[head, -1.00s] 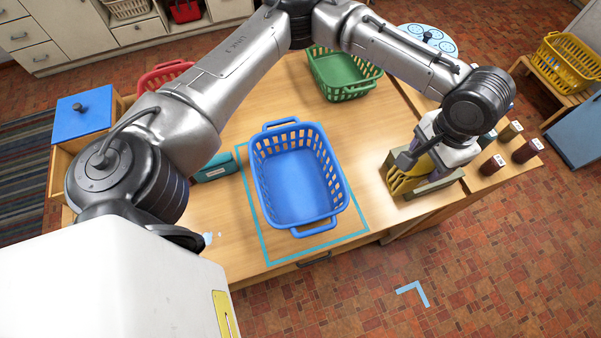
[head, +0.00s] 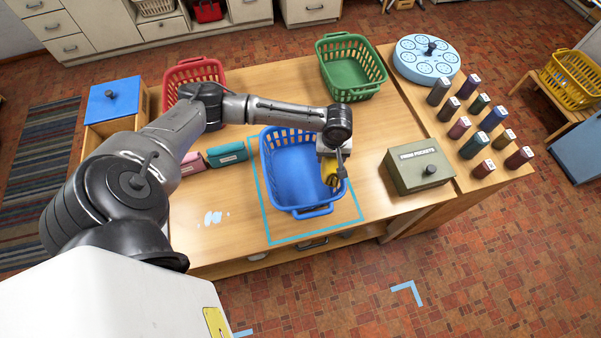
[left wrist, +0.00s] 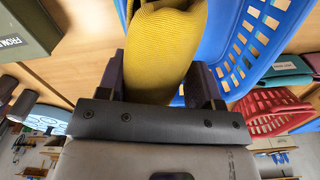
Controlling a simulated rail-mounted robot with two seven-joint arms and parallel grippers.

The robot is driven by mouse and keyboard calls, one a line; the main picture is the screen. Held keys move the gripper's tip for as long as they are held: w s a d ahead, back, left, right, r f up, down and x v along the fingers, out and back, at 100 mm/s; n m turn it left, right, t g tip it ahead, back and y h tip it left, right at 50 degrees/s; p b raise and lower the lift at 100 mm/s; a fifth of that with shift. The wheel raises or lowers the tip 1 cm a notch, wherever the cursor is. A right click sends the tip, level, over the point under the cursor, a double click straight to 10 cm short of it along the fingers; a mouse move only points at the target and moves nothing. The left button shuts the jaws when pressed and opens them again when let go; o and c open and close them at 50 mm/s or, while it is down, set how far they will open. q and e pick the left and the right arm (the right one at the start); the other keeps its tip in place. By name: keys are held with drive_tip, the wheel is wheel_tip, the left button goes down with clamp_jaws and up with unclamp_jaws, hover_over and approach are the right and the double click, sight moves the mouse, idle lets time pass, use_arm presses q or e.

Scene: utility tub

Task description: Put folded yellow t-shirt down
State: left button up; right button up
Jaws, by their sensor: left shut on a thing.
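My left gripper (head: 336,178) is shut on the folded yellow t-shirt (head: 329,171). It holds the shirt at the right side of the blue basket (head: 295,180), by the basket's right wall. In the left wrist view the yellow t-shirt (left wrist: 165,50) is a ribbed yellow roll between the fingers of the gripper (left wrist: 165,80), with the blue basket wall (left wrist: 245,45) beside it. The basket looks empty inside. I cannot tell whether the shirt touches the basket. My right gripper is not in view.
A green basket (head: 350,68) and a red basket (head: 195,78) are behind. A teal pouch (head: 227,154) lies left. Several dark cylinders (head: 474,146) stand on the right side table.

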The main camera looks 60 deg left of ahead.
use_arm(q)
drive_tip(key=s+a+f+n+p, duration=0.1)
drive_tip(key=s+a+f+n, duration=0.3)
drive_tip(key=a, duration=0.4)
drive_tip(key=shift+m, duration=0.5)
drive_tip(key=shift+s+a+f, duration=0.1)
drive_tip(key=shift+s+f, duration=0.2)
drive_tip(key=shift+f, duration=1.4)
drive_tip(key=shift+s+a+f, duration=0.1)
drive_tip(key=shift+s+f, duration=0.25)
drive_tip(key=shift+f, duration=1.4)
drive_tip(key=shift+s+f, duration=0.3)
drive_tip(key=shift+f, duration=1.4)
drive_tip(key=shift+f, duration=0.1)
drive_tip(key=o, duration=1)
